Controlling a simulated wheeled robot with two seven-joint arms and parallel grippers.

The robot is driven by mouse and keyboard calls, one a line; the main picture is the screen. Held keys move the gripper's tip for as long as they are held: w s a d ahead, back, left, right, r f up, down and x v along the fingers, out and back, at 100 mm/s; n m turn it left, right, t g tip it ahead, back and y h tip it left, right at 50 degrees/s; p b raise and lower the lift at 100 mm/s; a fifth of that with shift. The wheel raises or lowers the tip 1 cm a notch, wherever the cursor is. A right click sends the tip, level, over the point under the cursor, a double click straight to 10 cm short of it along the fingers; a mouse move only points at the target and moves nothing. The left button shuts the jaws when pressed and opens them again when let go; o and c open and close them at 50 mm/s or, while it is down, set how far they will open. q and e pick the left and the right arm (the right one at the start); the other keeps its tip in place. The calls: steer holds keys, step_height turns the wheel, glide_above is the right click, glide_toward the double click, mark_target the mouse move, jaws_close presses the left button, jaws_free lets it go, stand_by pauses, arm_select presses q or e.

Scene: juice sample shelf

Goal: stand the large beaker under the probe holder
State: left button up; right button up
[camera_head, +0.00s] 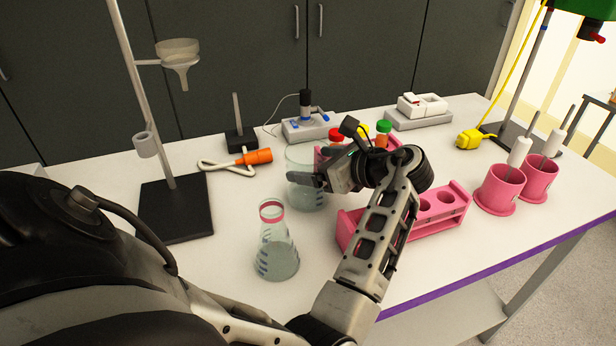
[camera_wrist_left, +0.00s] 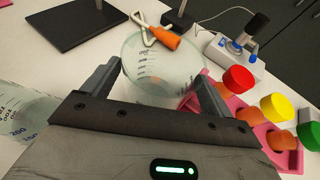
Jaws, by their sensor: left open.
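The large beaker (camera_head: 303,192) is clear glass and stands upright on the table, partly behind my left gripper (camera_head: 318,168). In the left wrist view the beaker (camera_wrist_left: 160,65) is beyond and between the open fingers of my left gripper (camera_wrist_left: 158,80); I cannot tell whether they touch it. A grey cylindrical holder (camera_head: 146,143), which looks like the probe holder, is clamped low on a tall stand with a black base (camera_head: 175,212), left of the beaker. My right gripper is not in view.
A conical flask (camera_head: 277,255) stands in front of the beaker. An orange-handled probe (camera_head: 255,157) with a white cable lies behind it. A funnel (camera_head: 179,55) hangs on the stand. A pink rack (camera_head: 440,212) and pink cups (camera_head: 500,190) are on the right. Capped tubes stand behind my gripper.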

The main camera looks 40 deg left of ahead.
arm_select(q)
steer(key=shift+a+f, duration=0.35)
steer(key=shift+a, duration=0.15)
steer(key=shift+r, duration=0.1)
steer(key=c, duration=0.8)
steer(key=shift+d+r, duration=0.1)
steer(key=shift+r, duration=0.05)
steer(key=shift+c, duration=0.2)
